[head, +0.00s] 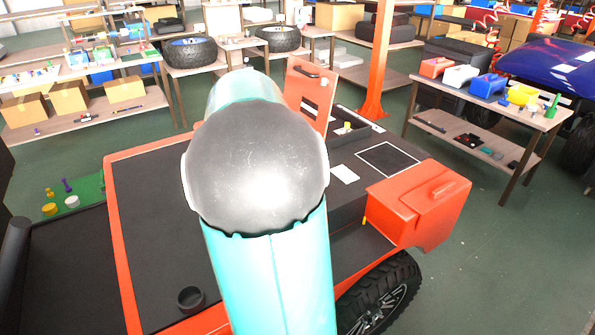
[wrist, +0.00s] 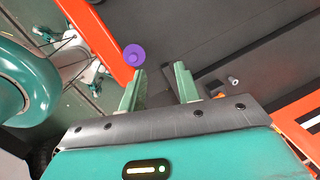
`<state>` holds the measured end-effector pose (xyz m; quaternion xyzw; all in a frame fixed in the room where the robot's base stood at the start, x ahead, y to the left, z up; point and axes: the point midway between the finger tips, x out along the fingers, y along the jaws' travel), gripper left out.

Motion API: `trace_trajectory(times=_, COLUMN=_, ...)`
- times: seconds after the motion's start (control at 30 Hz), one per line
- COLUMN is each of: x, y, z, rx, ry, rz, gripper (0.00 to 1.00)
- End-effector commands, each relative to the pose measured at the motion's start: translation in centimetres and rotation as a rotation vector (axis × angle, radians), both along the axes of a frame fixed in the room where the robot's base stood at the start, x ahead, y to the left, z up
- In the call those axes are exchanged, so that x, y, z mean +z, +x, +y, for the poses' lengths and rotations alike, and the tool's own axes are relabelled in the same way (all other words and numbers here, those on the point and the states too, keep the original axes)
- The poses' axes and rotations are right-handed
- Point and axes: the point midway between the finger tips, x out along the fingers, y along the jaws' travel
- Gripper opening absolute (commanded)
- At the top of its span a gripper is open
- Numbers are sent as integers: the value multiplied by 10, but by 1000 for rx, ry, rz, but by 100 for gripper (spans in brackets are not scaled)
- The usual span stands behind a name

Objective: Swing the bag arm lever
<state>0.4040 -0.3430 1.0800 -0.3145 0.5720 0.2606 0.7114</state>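My gripper (wrist: 159,68) is open in the wrist view. Its two green fingers stand apart over a dark surface, with nothing seen between them. A round purple knob (wrist: 134,55) shows just beyond the left fingertip, by the cart's orange edge; I cannot tell whether they touch. A small dark part with a grey round end (wrist: 233,80) lies right of the fingers. I cannot tell which of these, if either, is the bag arm lever. In the head view the cart (head: 155,215) has a black deck and orange edges. My arm hides my gripper and part of the deck there.
An upright orange panel (head: 310,95) and an orange box (head: 418,208) are on the cart. A table (head: 540,122) with colored parts stands at right, and a shelf (head: 60,132) with cardboard boxes at left. Green floor lies open at lower right.

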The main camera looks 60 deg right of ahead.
Motion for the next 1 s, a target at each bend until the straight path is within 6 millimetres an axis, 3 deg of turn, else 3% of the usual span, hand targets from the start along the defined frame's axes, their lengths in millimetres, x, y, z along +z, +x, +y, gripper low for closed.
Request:
trace_trajectory(times=0.03, x=-13, y=-6, z=-30, rx=-139, ry=24, rz=25, gripper=33)
trace_trajectory(times=0.2, x=-52, y=-38, z=-118, rx=-620, ry=90, rz=95, gripper=33)
trace_trajectory(times=0.4, x=-97, y=-86, z=-198, rx=-1091, ry=124, rz=162, gripper=33)
trace_trajectory(times=0.6, x=-119, y=-110, z=-231, rx=-1297, ry=129, rz=187, gripper=33)
trace_trajectory(times=0.77, x=-128, y=-111, z=-234, rx=-1315, ry=131, rz=190, gripper=33)
trace_trajectory(times=1.0, x=-157, y=-110, z=-235, rx=-1311, ry=129, rz=190, gripper=33)
